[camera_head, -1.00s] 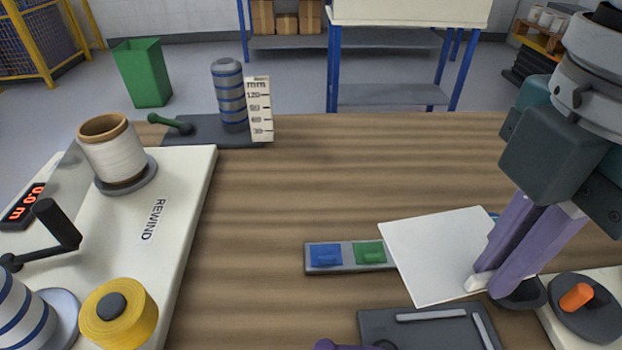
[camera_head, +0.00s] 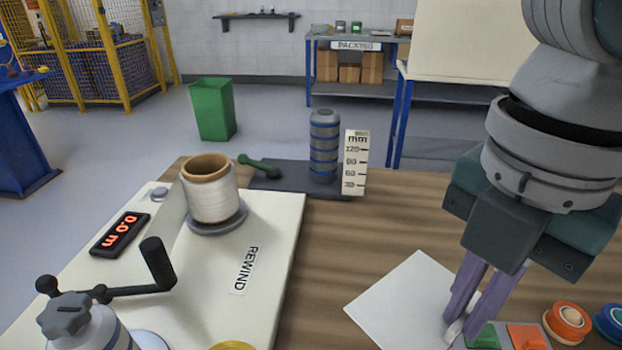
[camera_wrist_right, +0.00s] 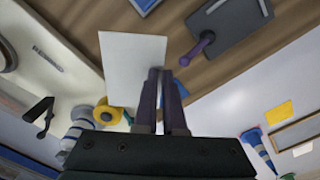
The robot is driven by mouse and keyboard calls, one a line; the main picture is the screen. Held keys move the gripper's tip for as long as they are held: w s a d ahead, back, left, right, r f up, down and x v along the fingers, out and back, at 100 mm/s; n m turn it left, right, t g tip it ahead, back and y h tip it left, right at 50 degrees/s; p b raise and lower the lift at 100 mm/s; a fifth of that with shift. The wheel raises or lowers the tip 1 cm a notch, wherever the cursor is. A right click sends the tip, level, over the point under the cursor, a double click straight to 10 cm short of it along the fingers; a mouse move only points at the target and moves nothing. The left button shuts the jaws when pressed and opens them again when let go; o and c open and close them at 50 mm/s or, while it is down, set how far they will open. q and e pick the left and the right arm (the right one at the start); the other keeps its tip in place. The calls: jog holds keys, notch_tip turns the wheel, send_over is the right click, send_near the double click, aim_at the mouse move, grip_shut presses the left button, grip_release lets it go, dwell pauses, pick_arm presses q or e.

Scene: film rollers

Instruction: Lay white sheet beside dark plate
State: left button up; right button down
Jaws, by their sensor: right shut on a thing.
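My right gripper (camera_head: 458,332) is shut on a white sheet (camera_head: 405,300) at the sheet's right edge. The sheet is held out to the left, over the wooden table. Its near part is cut off by the frame in the head view. In the right wrist view, the sheet (camera_wrist_right: 133,72) extends beside my right gripper's fingers (camera_wrist_right: 158,75). The dark plate (camera_wrist_right: 238,22), with a light strip, shows there to the right, apart from the sheet. A purple handle-like thing (camera_wrist_right: 200,45) lies at its corner. My left gripper is not in view.
A panel with green (camera_head: 485,337) and orange (camera_head: 528,338) pads lies by the gripper. The cream rewind board (camera_head: 275,225) with a white spool (camera_head: 210,190) stands left. A striped roller (camera_head: 324,145) and a scale (camera_head: 355,162) stand behind. Bare table (camera_head: 400,215) lies between.

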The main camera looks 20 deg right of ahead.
notch_tip(320, 180, down, 19)
jog(key=b, duration=0.4)
jog(key=shift+s+r+b, duration=0.1)
jog(key=shift+r+b, duration=0.05)
jog(key=shift+b, duration=0.2)
jog(key=shift+f, duration=0.2)
jog(key=c, duration=1)
grip_release()
jog(key=shift+r, duration=0.1)
